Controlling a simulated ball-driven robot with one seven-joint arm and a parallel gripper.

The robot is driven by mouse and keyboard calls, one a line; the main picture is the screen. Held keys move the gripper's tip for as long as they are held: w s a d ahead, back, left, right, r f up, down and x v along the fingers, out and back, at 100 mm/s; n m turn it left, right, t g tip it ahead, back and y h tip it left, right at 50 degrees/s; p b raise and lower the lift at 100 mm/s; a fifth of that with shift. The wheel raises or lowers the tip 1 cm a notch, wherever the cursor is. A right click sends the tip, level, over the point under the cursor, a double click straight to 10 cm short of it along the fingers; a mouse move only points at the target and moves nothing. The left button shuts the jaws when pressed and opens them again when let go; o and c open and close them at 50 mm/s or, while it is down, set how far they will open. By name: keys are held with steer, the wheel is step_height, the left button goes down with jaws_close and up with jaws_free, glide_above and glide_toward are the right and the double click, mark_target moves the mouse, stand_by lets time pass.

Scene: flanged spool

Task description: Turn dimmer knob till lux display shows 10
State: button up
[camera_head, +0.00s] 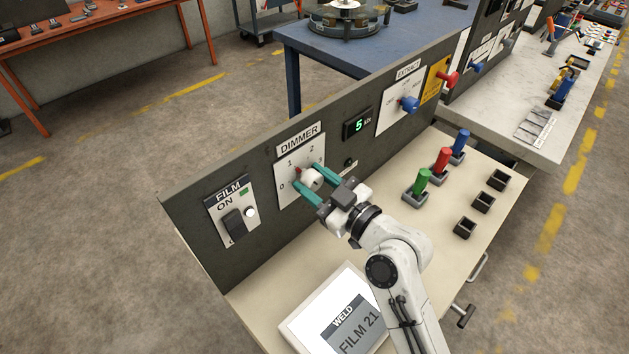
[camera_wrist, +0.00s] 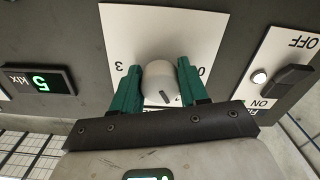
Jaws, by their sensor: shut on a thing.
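The white dimmer knob (camera_head: 312,179) sits on a white plate labelled DIMMER (camera_head: 300,165), with a scale of which 0, 1 and 2 are readable. In the wrist view the knob (camera_wrist: 160,82) shows a dark pointer line near its lower edge. The lux display (camera_head: 358,124) reads a green 5 with klx beside it; it also shows in the wrist view (camera_wrist: 39,82). My gripper (camera_head: 315,183) has its two green fingers around the knob, one on each side, shut on it. In the wrist view the fingers (camera_wrist: 160,88) hide part of the scale.
A FILM switch (camera_head: 234,225) is left of the dimmer. A blue EXTRACT knob (camera_head: 409,104) is to the right. Green (camera_head: 421,181), red (camera_head: 442,160) and blue (camera_head: 460,143) pegs stand on the bench. A FILM 21 screen (camera_head: 354,325) lies in front.

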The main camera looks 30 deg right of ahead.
steer(key=shift+f+m, duration=0.15)
steer(key=shift+m, duration=0.15)
steer(key=m+p, duration=0.1)
steer(key=m, duration=0.4)
steer(key=shift+a, duration=0.1)
steer(key=m+p, duration=0.1)
steer(key=m, duration=0.2)
steer(key=shift+s+m, duration=0.1)
steer(key=shift+m, duration=0.3)
steer(key=shift+a+m+p, duration=0.1)
steer(key=shift+m+p, duration=0.3)
steer(key=shift+m, duration=0.7)
steer(key=shift+f, duration=0.1)
steer(key=o, duration=1)
steer(key=shift+r, duration=0.2)
